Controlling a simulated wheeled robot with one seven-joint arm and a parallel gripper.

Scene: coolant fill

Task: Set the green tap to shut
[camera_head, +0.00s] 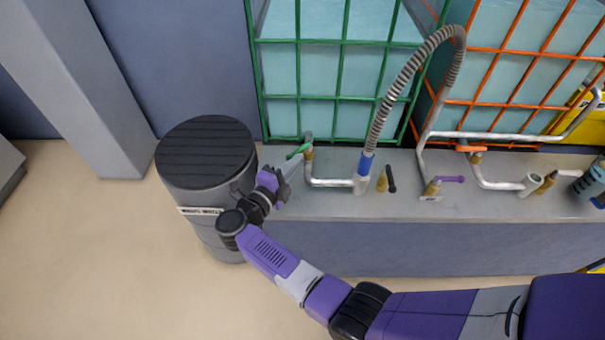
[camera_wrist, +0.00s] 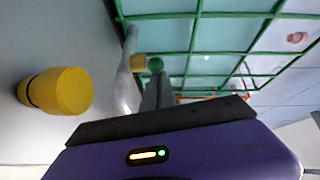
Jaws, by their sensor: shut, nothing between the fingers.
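The green tap (camera_head: 299,150) has a green lever on a brass body, on a grey pipe at the left end of the counter. In the head view its lever points left and slightly towards the front. My gripper (camera_head: 284,171) is just in front of and below the lever, shut and empty. In the wrist view the green tap (camera_wrist: 155,64) shows end-on just beyond my fingertips (camera_wrist: 156,90). A small gap seems to lie between fingers and lever, but I cannot tell whether they touch.
A dark ribbed-lid barrel (camera_head: 206,150) stands left of the counter (camera_head: 330,205), close to my wrist. A ribbed hose (camera_head: 405,80) rises from a blue collar. Black (camera_head: 391,178), purple (camera_head: 451,179) and orange (camera_head: 470,148) taps stand rightward. A green grid (camera_head: 340,70) is behind.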

